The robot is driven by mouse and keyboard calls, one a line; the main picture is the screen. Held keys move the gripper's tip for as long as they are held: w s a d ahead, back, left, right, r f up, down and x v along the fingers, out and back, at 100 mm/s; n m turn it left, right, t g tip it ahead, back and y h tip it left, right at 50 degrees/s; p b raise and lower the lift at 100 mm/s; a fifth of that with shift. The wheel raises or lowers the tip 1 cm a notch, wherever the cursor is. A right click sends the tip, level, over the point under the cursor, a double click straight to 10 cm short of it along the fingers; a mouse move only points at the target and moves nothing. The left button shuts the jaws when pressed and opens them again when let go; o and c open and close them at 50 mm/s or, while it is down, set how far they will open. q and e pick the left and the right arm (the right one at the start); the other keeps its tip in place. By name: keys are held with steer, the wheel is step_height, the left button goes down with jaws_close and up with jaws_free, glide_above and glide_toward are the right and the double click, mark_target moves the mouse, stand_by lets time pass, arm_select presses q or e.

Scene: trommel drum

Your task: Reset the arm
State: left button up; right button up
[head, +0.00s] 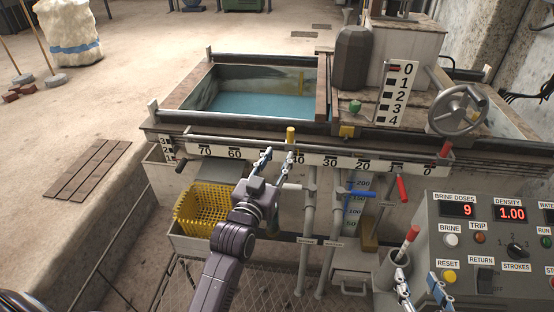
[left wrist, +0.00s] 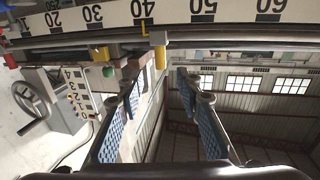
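My left gripper (head: 277,155) is open in front of the numbered rail, its fingertips just below the yellow knob (head: 291,135), near the 40 mark. In the left wrist view the fingers (left wrist: 160,92) are apart with nothing held, and the yellow knob (left wrist: 160,55) shows beyond the tips, in line with the gap. I cannot tell whether a finger touches it. My right gripper (head: 422,288) is at the bottom edge, partly cut off, its fingers apart and empty beside the control panel (head: 468,240).
A tank (head: 319,85) of blue-green water lies behind the rail. A yellow basket (head: 190,214) stands left of my left arm. A handwheel (head: 458,110), a red-handled lever (head: 402,188) and a red-tipped stick (head: 410,236) are to the right. The floor at left is mostly open.

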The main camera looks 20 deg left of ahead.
arm_select(q)
steer(key=shift+s, duration=0.15)
stand_by(0.3)
